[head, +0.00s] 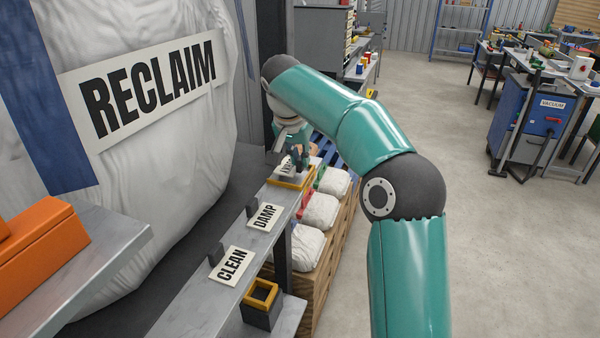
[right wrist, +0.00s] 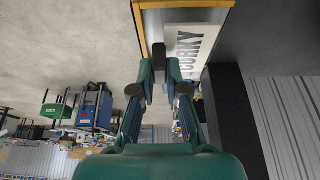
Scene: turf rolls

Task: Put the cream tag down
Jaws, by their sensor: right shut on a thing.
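The cream tag (right wrist: 192,45) has dark lettering that seems to read CORKY in the right wrist view. In the head view the tag (head: 286,166) is partly hidden behind the gripper. My right gripper (right wrist: 160,72) is shut on the tag's dark block (right wrist: 159,54); in the head view this gripper (head: 298,160) is small and partly covered. The tag is at a yellow-edged frame (head: 291,183) toward the far end of the grey shelf (head: 195,283). I cannot tell whether the tag touches the surface. My left gripper is not in view.
Tags reading DAMP (head: 264,216) and CLEAN (head: 232,265) stand nearer on the shelf. White sacks (head: 321,211) lie in a wooden crate to its right. A large RECLAIM bag (head: 180,170) is at the left. A yellow-rimmed dark box (head: 261,318) sits below the shelf.

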